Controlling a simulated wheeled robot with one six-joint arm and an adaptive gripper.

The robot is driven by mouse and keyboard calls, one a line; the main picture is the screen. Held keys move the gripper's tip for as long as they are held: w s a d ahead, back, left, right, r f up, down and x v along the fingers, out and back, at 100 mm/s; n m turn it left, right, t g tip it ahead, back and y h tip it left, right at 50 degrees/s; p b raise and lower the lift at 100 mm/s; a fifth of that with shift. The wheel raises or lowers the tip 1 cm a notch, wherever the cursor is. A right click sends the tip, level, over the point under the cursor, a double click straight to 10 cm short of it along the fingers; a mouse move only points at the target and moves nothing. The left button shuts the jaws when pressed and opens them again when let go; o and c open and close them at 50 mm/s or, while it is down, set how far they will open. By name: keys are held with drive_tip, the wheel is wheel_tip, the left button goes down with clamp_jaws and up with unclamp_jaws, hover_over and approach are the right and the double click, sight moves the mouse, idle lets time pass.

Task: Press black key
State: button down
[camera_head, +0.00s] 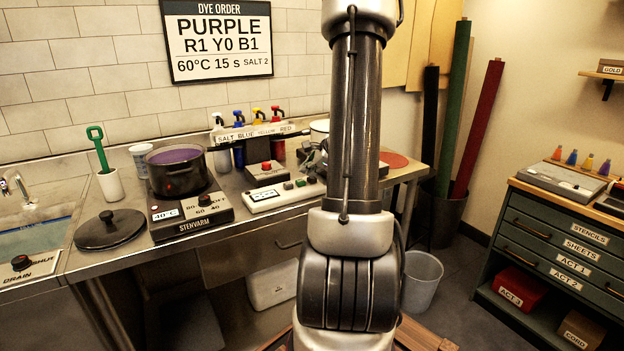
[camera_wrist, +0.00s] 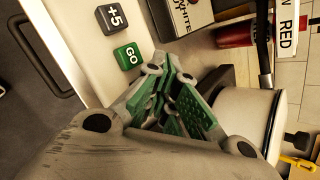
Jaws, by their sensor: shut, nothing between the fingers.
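The black key (camera_wrist: 111,19), marked +5, sits on a pale panel (camera_wrist: 75,22) in the upper left of the wrist view. A green GO key (camera_wrist: 127,56) lies beside it, nearer my gripper. My gripper (camera_wrist: 168,78) is shut and empty, its green-padded fingers apart from the black key in the picture. I cannot tell its height above the panel. In the head view the pale panel (camera_head: 262,198) with its small keys lies on the steel counter, left of my arm. My gripper (camera_head: 313,158) is mostly hidden behind my arm there.
A hot plate (camera_head: 195,222) with a dark pot (camera_head: 178,178) stands left of the panel. A box with a red button (camera_head: 266,166) stands behind it. Spray bottles (camera_head: 238,140) stand at the wall. A pale pot (camera_wrist: 240,112) is close to my gripper.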

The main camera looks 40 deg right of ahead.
drive_tip(key=shift+r, duration=0.6)
drive_tip(key=shift+r, duration=2.5)
